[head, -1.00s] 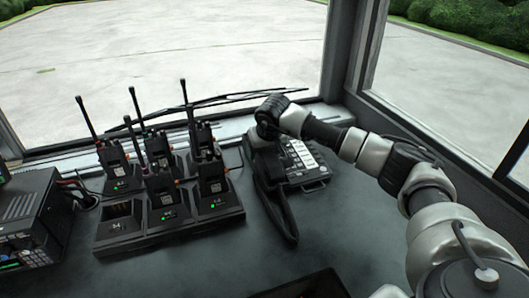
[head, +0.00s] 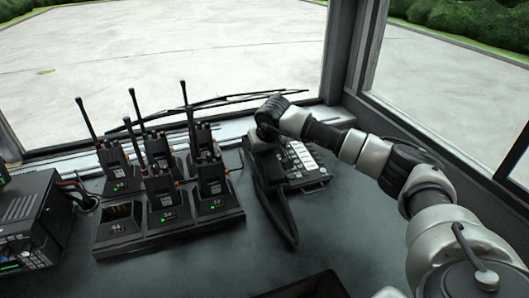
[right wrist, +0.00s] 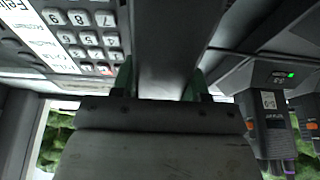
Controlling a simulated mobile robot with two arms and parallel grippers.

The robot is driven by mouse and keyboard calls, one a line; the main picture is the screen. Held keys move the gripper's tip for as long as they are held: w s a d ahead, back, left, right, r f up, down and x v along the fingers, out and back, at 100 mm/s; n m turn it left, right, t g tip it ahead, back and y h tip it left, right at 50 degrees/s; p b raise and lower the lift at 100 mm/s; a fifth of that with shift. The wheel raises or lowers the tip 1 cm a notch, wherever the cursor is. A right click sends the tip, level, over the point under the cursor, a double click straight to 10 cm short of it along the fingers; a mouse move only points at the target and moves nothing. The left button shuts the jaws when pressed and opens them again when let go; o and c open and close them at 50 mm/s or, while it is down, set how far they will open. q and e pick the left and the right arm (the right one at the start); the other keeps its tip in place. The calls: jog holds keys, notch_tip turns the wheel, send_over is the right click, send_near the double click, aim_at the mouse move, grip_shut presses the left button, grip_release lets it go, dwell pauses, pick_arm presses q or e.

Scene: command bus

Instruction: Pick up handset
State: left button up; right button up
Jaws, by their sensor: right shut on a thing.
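The dark handset (head: 274,197) is at the desk phone (head: 308,172), on its left side, with its lower end reaching toward the front of the desk. My right gripper (head: 264,142) is over the handset's upper part, its fingers mostly hidden behind the wrist in the head view. In the right wrist view the gripper (right wrist: 160,82) has greenish fingers on both sides of the grey handset bar (right wrist: 172,35), shut on it. The phone's keypad (right wrist: 88,38) shows beside it. I cannot tell whether the handset is lifted. My left gripper is not in view.
A charger rack (head: 180,229) with several handheld radios stands to the left, its front left slot empty. A black radio unit (head: 30,225) is at the far left. The windshield and side window bound the desk.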

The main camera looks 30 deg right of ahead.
jog(key=shift+r, duration=0.65)
notch_tip(320, 180, up, 3)
jog(key=s+d+r, duration=0.4)
jog(key=s+r, duration=0.3)
jog(key=s, duration=0.4)
jog(key=shift+b, duration=0.35)
